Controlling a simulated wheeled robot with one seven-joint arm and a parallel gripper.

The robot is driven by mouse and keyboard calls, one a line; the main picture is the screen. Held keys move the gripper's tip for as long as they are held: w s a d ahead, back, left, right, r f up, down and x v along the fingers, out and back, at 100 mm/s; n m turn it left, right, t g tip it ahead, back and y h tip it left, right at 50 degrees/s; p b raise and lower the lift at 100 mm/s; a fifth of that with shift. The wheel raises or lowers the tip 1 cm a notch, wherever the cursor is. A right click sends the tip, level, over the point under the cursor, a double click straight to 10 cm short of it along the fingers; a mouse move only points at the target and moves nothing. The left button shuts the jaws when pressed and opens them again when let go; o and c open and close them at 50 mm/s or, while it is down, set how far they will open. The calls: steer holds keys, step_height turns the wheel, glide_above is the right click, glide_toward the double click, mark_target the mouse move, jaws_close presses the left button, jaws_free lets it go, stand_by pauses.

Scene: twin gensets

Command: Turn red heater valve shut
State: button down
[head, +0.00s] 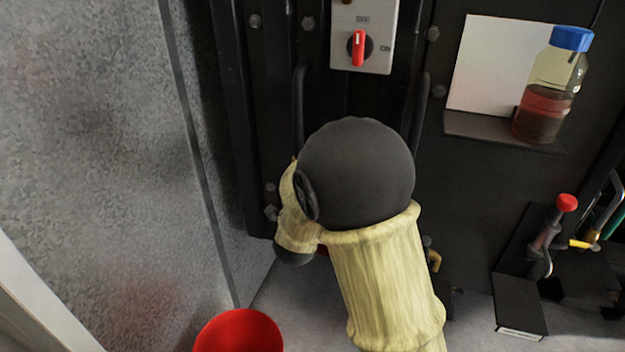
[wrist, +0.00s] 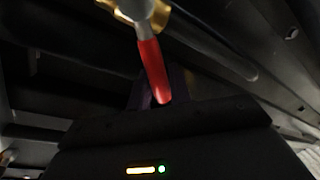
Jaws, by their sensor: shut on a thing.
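In the wrist view, the red heater valve's handle (wrist: 153,72) is a red grip on a grey metal stem that meets a brass body (wrist: 152,14) at the top edge. The handle's red end reaches down between the dark fingers of my gripper (wrist: 160,92). My gripper is shut on this handle. The fingers are dim against the dark background. In the head view, my sleeved arm hides the gripper and most of the valve; a small brass piece (head: 431,256) shows just right of the arm.
A grey switch plate (head: 377,14) with a red knob (head: 358,48) is above my arm. A blue-capped bottle (head: 549,92) stands on a shelf at right. A red-knobbed lever (head: 552,228) is lower right. A red round object (head: 240,332) is below left. A grey wall (head: 95,120) bounds the left.

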steer(key=f+m+b, duration=0.1)
steer(key=m+b, duration=0.2)
steer(key=b, duration=0.2)
steer(key=d+f+m+h+b, duration=0.1)
steer(key=f+m+b, duration=0.1)
steer(key=b, duration=0.4)
steer(key=f+m+h+b, duration=0.1)
steer(key=f+m+b, duration=0.1)
steer(key=m+b, duration=0.2)
steer(key=shift+s+d+f+m+b, duration=0.2)
steer(key=shift+s+d+m+b, duration=0.15)
steer(key=shift+b, duration=0.5)
steer(key=c, duration=1.3)
jaws_free()
steer(key=shift+r, duration=0.1)
steer(key=shift+s, duration=0.15)
steer(key=v, duration=0.5)
steer(key=p+v, duration=0.1)
steer(key=v, duration=0.5)
steer(key=p+v, duration=0.1)
steer(key=v, duration=0.5)
steer(key=shift+a+r, duration=0.15)
steer(key=shift+a, duration=0.25)
